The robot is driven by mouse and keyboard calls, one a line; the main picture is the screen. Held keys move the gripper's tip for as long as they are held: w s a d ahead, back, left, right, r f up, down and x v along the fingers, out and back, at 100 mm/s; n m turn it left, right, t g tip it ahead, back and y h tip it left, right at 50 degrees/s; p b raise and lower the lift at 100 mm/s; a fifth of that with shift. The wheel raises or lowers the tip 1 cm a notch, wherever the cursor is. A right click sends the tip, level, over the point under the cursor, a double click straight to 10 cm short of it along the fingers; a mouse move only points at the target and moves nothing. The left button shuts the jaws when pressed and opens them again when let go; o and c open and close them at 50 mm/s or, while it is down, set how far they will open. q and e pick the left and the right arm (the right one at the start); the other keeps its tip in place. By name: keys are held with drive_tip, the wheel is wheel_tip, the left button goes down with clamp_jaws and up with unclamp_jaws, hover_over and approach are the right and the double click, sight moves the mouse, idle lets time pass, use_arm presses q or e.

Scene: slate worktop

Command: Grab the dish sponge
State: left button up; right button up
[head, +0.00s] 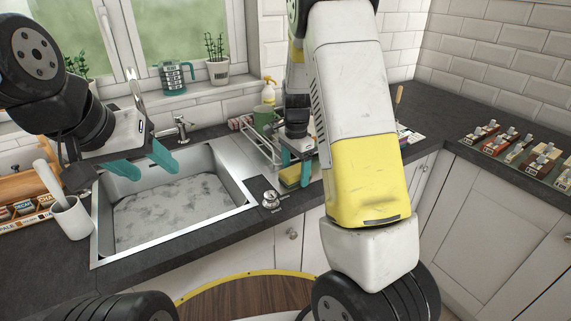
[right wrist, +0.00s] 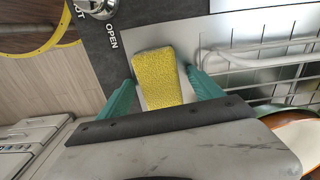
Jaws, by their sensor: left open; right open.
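The yellow dish sponge (right wrist: 157,78) lies between the two teal fingers of my right gripper (right wrist: 158,88) in the right wrist view. Gaps show on both sides of it, so the fingers are open around it and not closed on it. In the head view the sponge (head: 290,178) is a small yellow and green patch right of the sink, partly hidden by the right gripper (head: 296,172). My left gripper (head: 147,166) is open and empty above the sink.
The sink (head: 245,190) holds a grey speckled surface. A wire dish rack (head: 262,150) stands right beside the sponge. A round metal knob (head: 271,199) sits in front of it. A white cup (head: 72,218) with a pestle-like handle stands left of the sink. Spice boxes line the right counter.

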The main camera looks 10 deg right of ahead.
drive_tip(key=c, duration=1.4)
drive_tip(key=shift+r, duration=0.15)
